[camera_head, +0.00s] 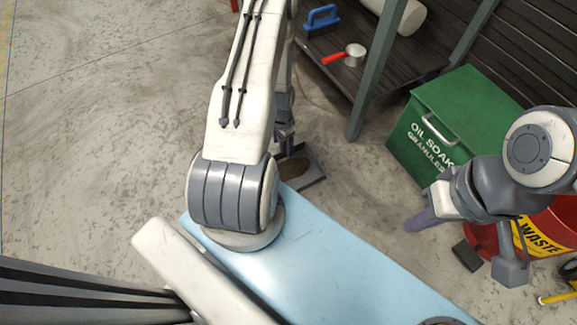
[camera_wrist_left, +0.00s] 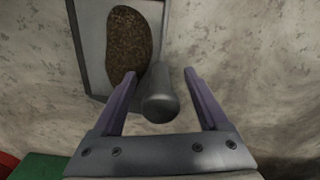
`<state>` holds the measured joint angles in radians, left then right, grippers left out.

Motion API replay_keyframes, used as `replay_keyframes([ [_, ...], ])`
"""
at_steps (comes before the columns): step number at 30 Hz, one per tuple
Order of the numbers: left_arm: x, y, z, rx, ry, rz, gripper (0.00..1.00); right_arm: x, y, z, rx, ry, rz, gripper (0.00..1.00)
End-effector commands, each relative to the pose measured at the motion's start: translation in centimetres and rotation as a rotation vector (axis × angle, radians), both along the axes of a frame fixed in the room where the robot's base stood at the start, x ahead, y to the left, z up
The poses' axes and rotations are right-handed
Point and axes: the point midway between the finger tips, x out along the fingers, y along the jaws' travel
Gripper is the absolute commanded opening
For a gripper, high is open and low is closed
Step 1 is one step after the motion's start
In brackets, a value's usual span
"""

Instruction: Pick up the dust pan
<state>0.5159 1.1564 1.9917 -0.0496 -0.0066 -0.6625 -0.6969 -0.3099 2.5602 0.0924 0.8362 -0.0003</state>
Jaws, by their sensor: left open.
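The dust pan (camera_head: 314,181) lies on the concrete floor below my left arm, partly hidden by it in the head view. In the left wrist view the grey dust pan (camera_wrist_left: 92,45) holds a brown granular patch, and its rounded dark grey handle (camera_wrist_left: 160,100) points toward me. My left gripper (camera_wrist_left: 159,74) is open, with one purple finger on each side of the handle. I cannot tell whether the fingers touch it. In the head view my left gripper (camera_head: 285,138) is mostly hidden beside the pan. My right gripper (camera_head: 424,219) is at the right, its jaw gap unclear.
A green granules bin (camera_head: 445,120) and a red waste container (camera_head: 545,228) stand at the right. A shelf (camera_head: 330,80) holds a blue tool (camera_head: 321,18) and a red-handled pot (camera_head: 353,56). Floor to the left is clear.

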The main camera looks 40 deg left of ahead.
Motion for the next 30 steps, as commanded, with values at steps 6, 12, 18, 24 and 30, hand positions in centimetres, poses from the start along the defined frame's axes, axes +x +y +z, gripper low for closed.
replay_keyframes([
  [6,0.01,0.0,0.15,0.0,0.0,0.0,0.5,0.01,0.01,0.15,0.0,0.0,0.0,0.0],
  [12,0.0,-0.02,0.14,0.0,0.0,0.0,0.0,0.01,0.01,0.15,0.0,0.0,0.0,0.0],
  [18,-0.03,-0.04,0.13,-0.001,0.001,0.0,0.0,0.01,0.01,0.15,0.0,0.0,0.0,0.0],
  [24,-0.05,-0.05,0.13,-0.001,0.001,0.0,0.0,0.01,0.01,0.14,0.0,0.0,0.0,0.0],
  [30,-0.06,-0.06,0.12,-0.001,0.002,0.0,0.0,0.01,0.01,0.14,0.0,0.0,0.0,0.0],
])
